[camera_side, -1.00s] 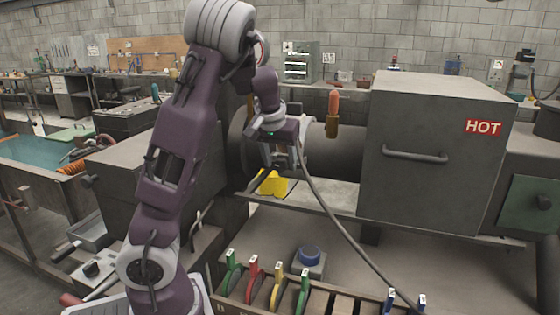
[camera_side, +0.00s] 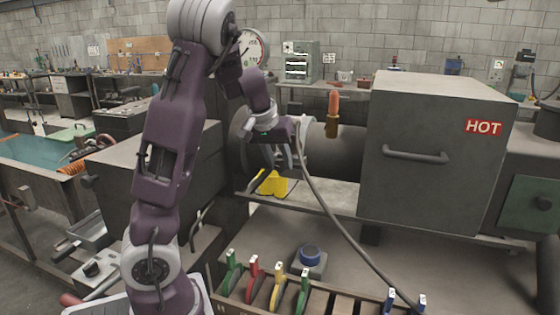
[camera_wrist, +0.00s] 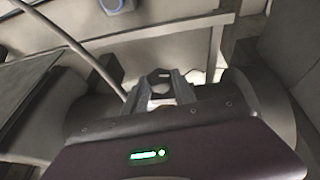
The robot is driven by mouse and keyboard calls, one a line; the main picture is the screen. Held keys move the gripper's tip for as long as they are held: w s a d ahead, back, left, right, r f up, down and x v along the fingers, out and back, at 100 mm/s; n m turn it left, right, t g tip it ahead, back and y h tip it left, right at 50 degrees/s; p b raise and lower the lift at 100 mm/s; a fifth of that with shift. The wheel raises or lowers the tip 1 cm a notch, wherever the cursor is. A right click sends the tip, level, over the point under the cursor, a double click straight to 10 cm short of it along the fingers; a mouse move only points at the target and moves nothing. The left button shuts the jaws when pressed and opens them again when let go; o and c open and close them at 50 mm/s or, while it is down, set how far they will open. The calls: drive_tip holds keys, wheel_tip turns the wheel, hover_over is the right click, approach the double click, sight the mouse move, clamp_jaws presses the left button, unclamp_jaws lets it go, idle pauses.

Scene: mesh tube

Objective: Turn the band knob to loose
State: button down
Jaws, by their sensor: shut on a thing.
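My gripper (camera_side: 264,158) is in front of the left end of the dark horizontal tube (camera_side: 338,150), at its round flange. In the wrist view my gripper (camera_wrist: 165,85) has its fingers close together around a small thing that I take to be the band knob. The knob is mostly hidden by the fingers, and its setting cannot be read. A yellow piece (camera_side: 273,183) sits just below my gripper.
A grey box marked HOT (camera_side: 440,150) stands on the right of the tube. An orange-handled brass fitting (camera_side: 332,115) rises from the tube. Below are a blue button (camera_side: 310,254) and a rack with coloured handles (camera_side: 278,285). A cable hangs from my wrist.

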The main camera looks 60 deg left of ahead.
drive_tip(key=t+h, duration=0.2)
drive_tip(key=n+t, duration=0.1)
drive_tip(key=shift+s+a+f+h, duration=0.1)
drive_tip(key=shift+s+a+h, duration=0.2)
drive_tip(key=shift+h, duration=0.1)
drive_tip(key=shift+s+a+f+n+t+h, duration=0.15)
drive_tip(key=shift+n+t+h, duration=0.15)
drive_tip(key=shift+t+h, duration=0.55)
drive_tip(key=shift+w+d+f+n+t+h, duration=0.1)
drive_tip(key=shift+n+t+h, duration=0.2)
drive_tip(key=shift+t+h, duration=0.55)
drive_tip(key=shift+t, duration=0.3)
drive_tip(key=c, duration=1)
unclamp_jaws()
drive_tip(key=shift+c, duration=0.2)
drive_tip(key=shift+s, duration=0.1)
drive_tip(key=v, duration=0.7)
